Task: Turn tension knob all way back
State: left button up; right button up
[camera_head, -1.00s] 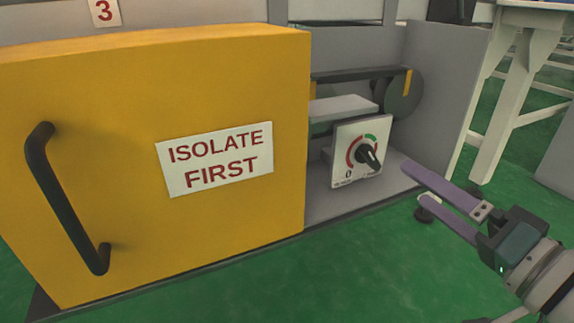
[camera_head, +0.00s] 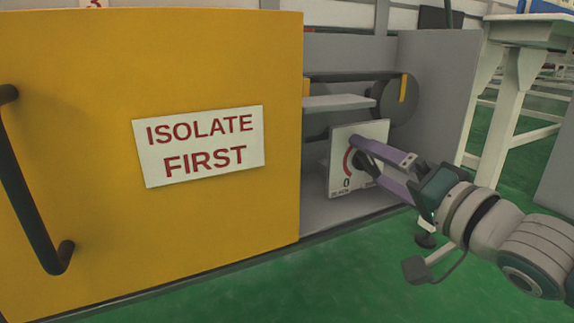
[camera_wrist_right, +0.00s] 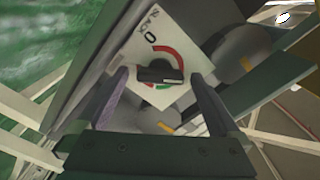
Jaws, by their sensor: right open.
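The tension knob is a black pointer on a white dial plate (camera_head: 343,182) with a red and green arc, a 0 and a SLACK mark. My right gripper (camera_head: 358,152) is at the dial in the head view and covers most of the knob there. In the right wrist view the black knob (camera_wrist_right: 160,75) lies between the two open purple fingers (camera_wrist_right: 160,82), with a gap on each side. I cannot tell whether a finger touches the plate. My left gripper is not in view.
A yellow guard door (camera_head: 220,60) with a black handle (camera_head: 38,215) and an ISOLATE FIRST sign (camera_head: 200,146) stands left of the dial. A grey side panel (camera_head: 436,100) is behind my right gripper. A belt and roller (camera_head: 397,108) sit above the dial. Green floor lies in front.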

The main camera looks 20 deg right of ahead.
jog(key=c, duration=1.4)
